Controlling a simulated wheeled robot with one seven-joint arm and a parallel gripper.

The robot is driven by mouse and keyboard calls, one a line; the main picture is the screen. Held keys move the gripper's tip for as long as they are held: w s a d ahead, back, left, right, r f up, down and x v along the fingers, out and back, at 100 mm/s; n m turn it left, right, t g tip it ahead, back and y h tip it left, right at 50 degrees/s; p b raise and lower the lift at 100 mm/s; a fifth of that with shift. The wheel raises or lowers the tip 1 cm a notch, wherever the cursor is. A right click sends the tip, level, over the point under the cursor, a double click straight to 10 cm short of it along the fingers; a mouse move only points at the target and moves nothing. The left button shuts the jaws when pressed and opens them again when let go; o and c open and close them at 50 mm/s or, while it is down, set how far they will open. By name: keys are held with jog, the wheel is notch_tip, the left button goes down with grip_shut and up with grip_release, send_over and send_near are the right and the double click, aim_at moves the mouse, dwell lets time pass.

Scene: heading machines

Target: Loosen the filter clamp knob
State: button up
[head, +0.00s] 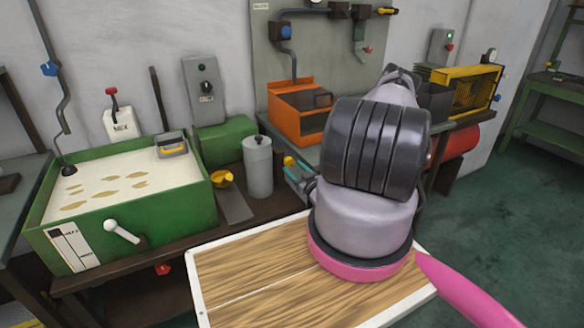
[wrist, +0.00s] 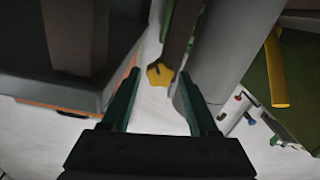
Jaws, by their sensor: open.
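The filter clamp knob (wrist: 160,73) is a small yellow star-shaped knob in the wrist view, beside a dark upright strip. A small yellow patch by the teal fingers in the head view appears to be the same knob (head: 288,161). The grey canister (wrist: 228,50) stands close on its right; it also shows in the head view (head: 258,167). My gripper (wrist: 159,78) is open and empty, with one teal finger on each side of the knob in the picture. Whether they touch it, or how far away it is, I cannot tell. My arm hides much of the bench behind the gripper.
An orange bin (head: 297,112) stands behind the gripper. A green tank (head: 130,210) with a white lever fills the left bench. A yellow-framed machine (head: 465,90) stands at right. Green floor is open at right.

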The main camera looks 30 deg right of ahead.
jog(key=s, duration=0.8)
jog(key=shift+s, duration=0.25)
jog(key=shift+w+d+r, duration=0.1)
